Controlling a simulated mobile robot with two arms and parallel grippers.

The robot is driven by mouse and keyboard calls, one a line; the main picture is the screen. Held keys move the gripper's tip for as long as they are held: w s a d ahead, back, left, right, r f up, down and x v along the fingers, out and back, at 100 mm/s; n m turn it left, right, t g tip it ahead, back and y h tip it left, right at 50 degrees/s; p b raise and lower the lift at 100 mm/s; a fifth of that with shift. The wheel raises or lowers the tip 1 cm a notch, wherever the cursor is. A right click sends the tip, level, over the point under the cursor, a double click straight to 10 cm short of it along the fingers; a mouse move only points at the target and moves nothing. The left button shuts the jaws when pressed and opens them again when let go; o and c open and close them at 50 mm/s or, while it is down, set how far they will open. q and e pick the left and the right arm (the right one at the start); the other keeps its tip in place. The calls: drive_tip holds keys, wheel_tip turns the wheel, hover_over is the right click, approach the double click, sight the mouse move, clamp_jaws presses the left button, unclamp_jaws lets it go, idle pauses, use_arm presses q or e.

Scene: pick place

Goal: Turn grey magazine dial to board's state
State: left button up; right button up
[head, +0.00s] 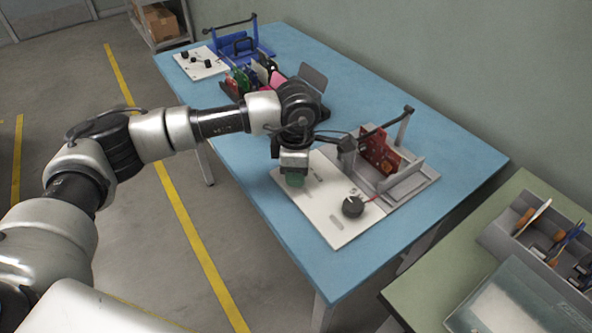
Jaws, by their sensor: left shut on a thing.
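The grey magazine (408,185) stands on the near right part of the blue table, with red boards (378,153) upright in it. Its white panel (335,228) lies flat in front. A round black dial (352,206) with a small red pointer beside it sits uncovered at the panel's right. My left gripper (294,180) points down at the panel's left end, shut on what seems to be another dial. The gripper hides that dial and its setting. Its fingertip area looks dark green. My right gripper is not in view.
A blue magazine (238,42) with its own white dial panel (199,66) stands at the table's far end. A rack of coloured boards (250,78) is nearer. A green table (415,290) with a grey tool tray (492,238) is at right. The blue table's front right is clear.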

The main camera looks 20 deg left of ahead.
use_arm(q)
drive_tip(key=o, duration=0.9)
drive_tip(key=shift+o, duration=0.2)
drive_tip(key=shift+r, duration=0.1)
wheel_tip(320, 180, up, 11)
drive_tip(key=shift+f, duration=0.2)
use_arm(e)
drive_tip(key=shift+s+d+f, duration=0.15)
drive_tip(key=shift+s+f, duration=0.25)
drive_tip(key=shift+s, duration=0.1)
